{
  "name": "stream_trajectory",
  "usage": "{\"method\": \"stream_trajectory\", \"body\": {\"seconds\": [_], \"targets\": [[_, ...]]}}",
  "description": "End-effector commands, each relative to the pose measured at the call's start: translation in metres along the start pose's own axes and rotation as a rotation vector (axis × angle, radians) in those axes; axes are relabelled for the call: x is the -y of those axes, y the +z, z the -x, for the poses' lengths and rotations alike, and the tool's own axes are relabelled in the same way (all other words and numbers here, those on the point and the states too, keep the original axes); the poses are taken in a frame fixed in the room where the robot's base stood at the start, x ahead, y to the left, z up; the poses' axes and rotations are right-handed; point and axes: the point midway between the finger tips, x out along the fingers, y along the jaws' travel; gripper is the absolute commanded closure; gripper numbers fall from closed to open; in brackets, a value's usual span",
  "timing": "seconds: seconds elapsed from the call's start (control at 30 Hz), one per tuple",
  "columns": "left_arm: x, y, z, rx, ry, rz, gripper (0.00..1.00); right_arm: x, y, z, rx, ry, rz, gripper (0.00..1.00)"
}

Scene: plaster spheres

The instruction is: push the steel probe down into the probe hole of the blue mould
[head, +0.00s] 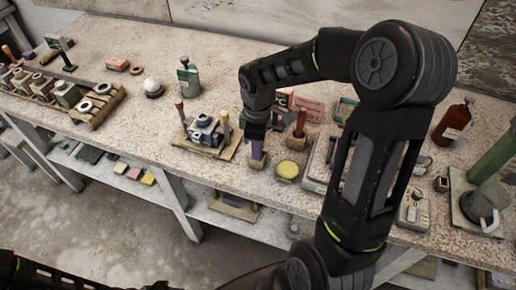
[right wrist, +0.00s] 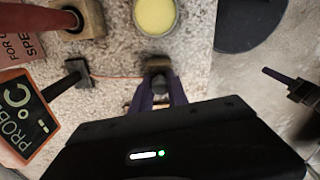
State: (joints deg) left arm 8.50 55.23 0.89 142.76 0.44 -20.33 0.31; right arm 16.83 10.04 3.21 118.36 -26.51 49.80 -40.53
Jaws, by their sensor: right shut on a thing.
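The blue mould (head: 205,129) stands on a wooden board (head: 192,146) left of my right gripper, between two upright handled rods. Its probe hole is too small to make out. My right gripper (head: 257,149) points down over a small wooden block (head: 257,165) near the table's front edge. In the right wrist view its purple fingers (right wrist: 159,92) are shut on a dark piece (right wrist: 160,82), which appears to be the probe's handle, at that block (right wrist: 157,64). An orange cable runs to it. The steel shaft is hidden. Part of my left gripper (right wrist: 290,85) seems to show at the right edge.
A yellow round dish (head: 288,170) and a wooden block with a red rod (head: 300,130) stand close to the right gripper. A probe display sign (right wrist: 18,118) and a black cable block (right wrist: 77,72) are beside it. A green bottle (head: 188,77) and white sphere (head: 153,87) stand farther back.

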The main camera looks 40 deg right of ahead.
Motion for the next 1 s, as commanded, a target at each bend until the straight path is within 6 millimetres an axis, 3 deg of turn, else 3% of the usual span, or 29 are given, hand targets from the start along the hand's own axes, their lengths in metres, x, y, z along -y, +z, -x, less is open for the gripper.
{"method": "stream_trajectory", "body": {"seconds": [0.67, 0.87, 1.0], "targets": [[0.000, 0.000, -0.001, 0.000, 0.000, 0.000, 0.64, -0.001, 0.000, 0.004, -0.001, 0.002, -0.001, 1.00], [0.001, -0.001, -0.004, -0.001, 0.001, -0.001, 0.64, -0.001, -0.001, 0.029, -0.002, 0.005, 0.000, 1.00], [0.002, -0.001, -0.007, -0.002, 0.002, -0.002, 0.64, -0.001, -0.001, 0.057, -0.003, 0.006, -0.001, 1.00]]}}
